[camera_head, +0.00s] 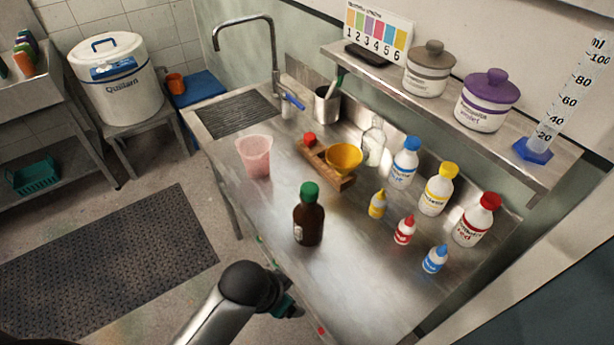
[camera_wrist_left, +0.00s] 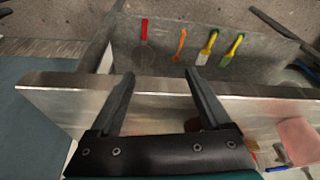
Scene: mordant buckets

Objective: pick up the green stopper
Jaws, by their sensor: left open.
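The green stopper (camera_head: 310,191) sits on the neck of an upright brown bottle (camera_head: 308,222) on the steel table. In the head view my left gripper (camera_head: 289,304) is below the bottle in the picture, near the table's front edge and apart from the stopper. The wrist view shows its two fingers (camera_wrist_left: 161,75) spread wide with nothing between them, over the table's edge. I cannot make out the stopper in the wrist view. My right gripper is in neither view.
Near the bottle stand a pink beaker (camera_head: 255,156), a wooden rack (camera_head: 318,160) with a yellow funnel (camera_head: 344,157), and several capped bottles at right. A shelf (camera_head: 430,103) with jars overhangs the back. The table in front of the small bottles is clear.

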